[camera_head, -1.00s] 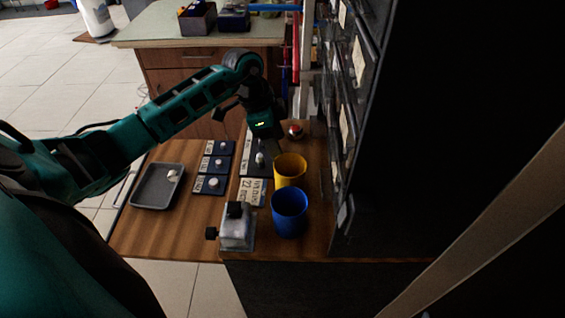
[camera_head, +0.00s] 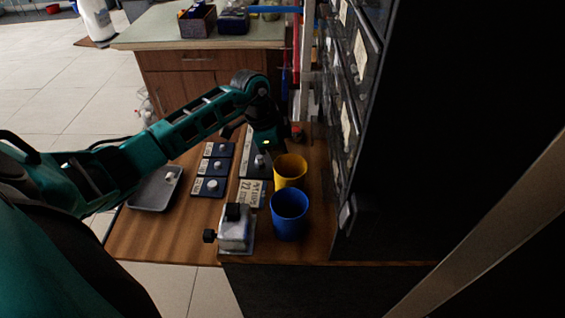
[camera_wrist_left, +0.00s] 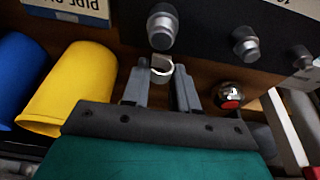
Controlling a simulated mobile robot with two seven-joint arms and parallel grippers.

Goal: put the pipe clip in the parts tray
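A small white C-shaped clip (camera_wrist_left: 161,68), which looks like the pipe clip, shows between the fingertips of my left gripper (camera_wrist_left: 161,75) in the left wrist view. The fingers are apart, with a gap visible on the clip's sides. In the head view my left gripper (camera_head: 268,148) is low over the bench beside the dark label board, and the clip is hidden there. My right gripper is in neither view.
A yellow cup (camera_head: 290,170) and a blue cup (camera_head: 289,215) stand close to the gripper. A dark board (camera_wrist_left: 205,35) with grey knobs lies ahead of the fingertips. A red-centred silver knob (camera_wrist_left: 229,95) is to their right. A clamp-like block (camera_head: 237,230) stands at the front.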

